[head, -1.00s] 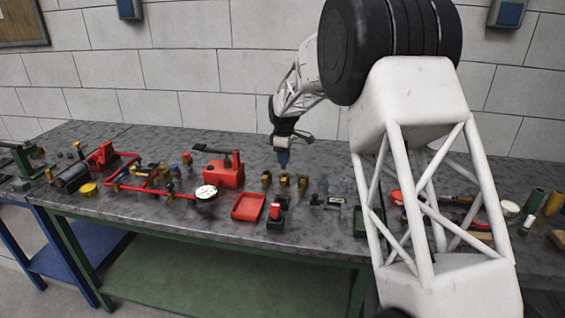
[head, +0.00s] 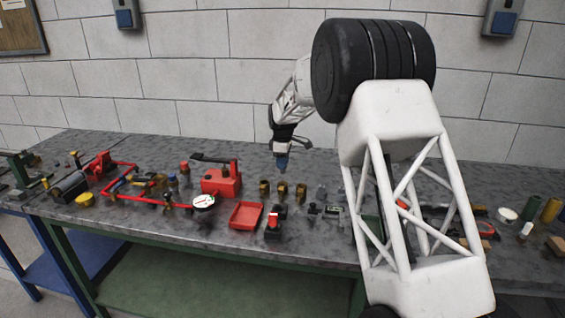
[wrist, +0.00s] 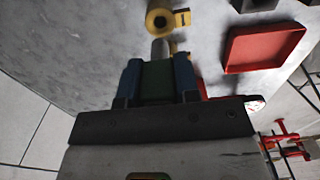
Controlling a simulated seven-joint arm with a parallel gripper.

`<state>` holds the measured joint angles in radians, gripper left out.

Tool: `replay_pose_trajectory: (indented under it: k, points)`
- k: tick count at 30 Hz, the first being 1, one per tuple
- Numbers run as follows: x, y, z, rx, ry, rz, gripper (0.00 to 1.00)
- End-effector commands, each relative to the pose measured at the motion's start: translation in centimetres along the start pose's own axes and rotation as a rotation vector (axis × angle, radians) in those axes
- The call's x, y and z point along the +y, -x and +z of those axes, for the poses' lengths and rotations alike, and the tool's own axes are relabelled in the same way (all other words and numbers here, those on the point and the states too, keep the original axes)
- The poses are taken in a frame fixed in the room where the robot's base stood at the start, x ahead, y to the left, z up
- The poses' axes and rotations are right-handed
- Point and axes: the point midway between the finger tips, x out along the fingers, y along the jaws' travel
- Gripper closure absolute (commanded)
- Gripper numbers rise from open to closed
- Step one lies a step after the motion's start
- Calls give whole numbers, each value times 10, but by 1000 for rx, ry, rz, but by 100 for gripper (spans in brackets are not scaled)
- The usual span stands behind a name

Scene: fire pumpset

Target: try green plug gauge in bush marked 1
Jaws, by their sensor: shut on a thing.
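My gripper (head: 281,162) hangs above the bench, behind the row of three brass bushes. In the wrist view my gripper's blue fingers (wrist: 158,80) are shut on the green plug gauge (wrist: 157,82), whose grey metal end (wrist: 160,48) sticks out past the fingertips. In the head view the gauge cannot be made out. The brass bushes stand side by side: left (head: 264,188), middle (head: 282,191) and right (head: 300,192). One brass bush (wrist: 160,17) shows its round opening just beyond the gauge's end, apparently apart from it.
A red tray (head: 245,215) lies in front of the bushes and a red pump body (head: 222,182) stands left of them. A black-and-red item (head: 272,228) stands in front. A dial gauge (head: 204,202) and red pipework are further left. Small grey parts (head: 316,210) stand right.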

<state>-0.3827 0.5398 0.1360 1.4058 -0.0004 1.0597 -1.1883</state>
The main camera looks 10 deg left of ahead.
Motion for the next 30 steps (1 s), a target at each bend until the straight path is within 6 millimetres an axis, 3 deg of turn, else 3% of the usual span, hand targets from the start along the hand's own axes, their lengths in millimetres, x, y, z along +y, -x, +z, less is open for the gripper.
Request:
replay_pose_trajectory:
  k: [30]
  points:
    - [0,-43,0,0,0,0,100]
